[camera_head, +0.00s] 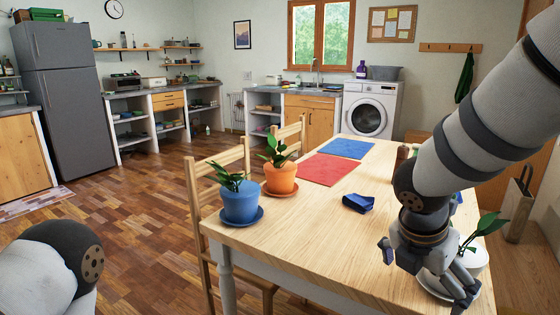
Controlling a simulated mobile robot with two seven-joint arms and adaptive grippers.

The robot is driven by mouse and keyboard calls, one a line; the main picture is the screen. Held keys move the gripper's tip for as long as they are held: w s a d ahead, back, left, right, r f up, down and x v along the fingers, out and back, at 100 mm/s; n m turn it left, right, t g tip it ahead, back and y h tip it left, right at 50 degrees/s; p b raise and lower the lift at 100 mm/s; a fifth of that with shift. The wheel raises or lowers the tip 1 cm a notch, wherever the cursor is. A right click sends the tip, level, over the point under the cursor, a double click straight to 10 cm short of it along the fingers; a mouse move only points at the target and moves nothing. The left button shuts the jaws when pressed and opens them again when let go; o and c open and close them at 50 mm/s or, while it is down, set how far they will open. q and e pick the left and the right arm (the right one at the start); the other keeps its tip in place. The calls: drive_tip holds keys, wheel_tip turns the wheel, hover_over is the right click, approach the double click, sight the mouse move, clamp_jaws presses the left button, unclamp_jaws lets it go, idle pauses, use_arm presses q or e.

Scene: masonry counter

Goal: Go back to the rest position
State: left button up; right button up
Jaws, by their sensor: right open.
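My right arm comes in from the upper right, and my right gripper (430,275) is low over the near right part of the wooden table (310,233). Its fingers are spread and hold nothing that I can see. Right beside it, partly hidden behind it, a white pot (477,260) with a green plant stands on a white saucer (430,284). I cannot tell whether the fingers touch the pot or saucer. Of my left arm only a rounded joint shows at the lower left; its gripper is out of view.
A blue pot (240,206) and an orange pot (281,178), both with plants, stand on saucers at the table's left edge. A small dark blue object (358,203) lies mid-table. Red (328,169) and blue (346,148) mats lie farther back. Chairs (205,200) stand left of the table.

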drive_tip(key=s+a+f+m+g+y, duration=0.25)
drive_tip(key=s+f+m, duration=0.4)
drive_tip(key=f, duration=0.35)
drive_tip(key=s+a+f+m+g+y, duration=0.1)
drive_tip(key=s+a+f+m+y, duration=0.15)
drive_tip(key=s+f+m, duration=0.5)
use_arm(q)
drive_tip(key=shift+w, duration=0.3)
use_arm(e)
drive_tip(key=s+d+f+m, duration=0.1)
drive_tip(key=s+f+m, duration=0.2)
drive_tip(key=s, duration=0.3)
drive_tip(key=s+d+f+m+h, duration=0.1)
drive_tip(key=s+f+m, duration=0.2)
drive_tip(key=s, duration=0.3)
drive_tip(key=s+d+f+m, duration=0.1)
drive_tip(key=s+f+m, duration=0.2)
drive_tip(key=s+m, duration=0.2)
drive_tip(key=shift+s+d+f+m+g, duration=0.3)
drive_tip(key=shift+s+f+g, duration=0.1)
drive_tip(key=shift+s, duration=0.6)
